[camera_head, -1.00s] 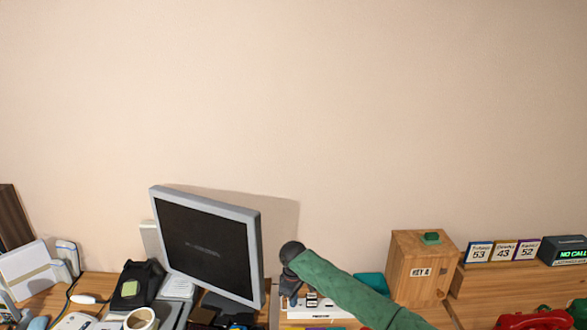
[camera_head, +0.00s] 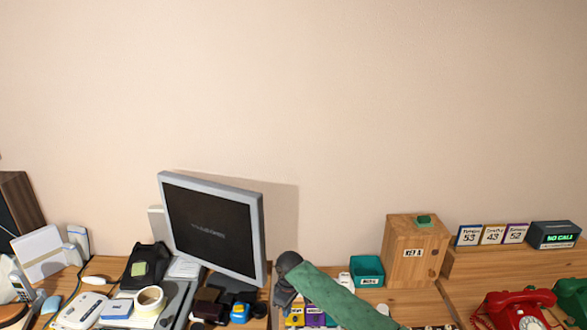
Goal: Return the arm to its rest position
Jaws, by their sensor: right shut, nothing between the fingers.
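My right arm, in a green sleeve, comes in from the bottom edge right of centre in the head view. Its dark grey end is just right of the monitor, and my right gripper (camera_head: 283,296) points down there over the desk. The gripper is small and dark in the picture; it is shut and holds nothing. My left gripper is not in view.
A grey monitor (camera_head: 212,226) stands left of the gripper. A red dial phone (camera_head: 518,308) is at lower right. Clutter, including a tape roll (camera_head: 149,300), covers the left.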

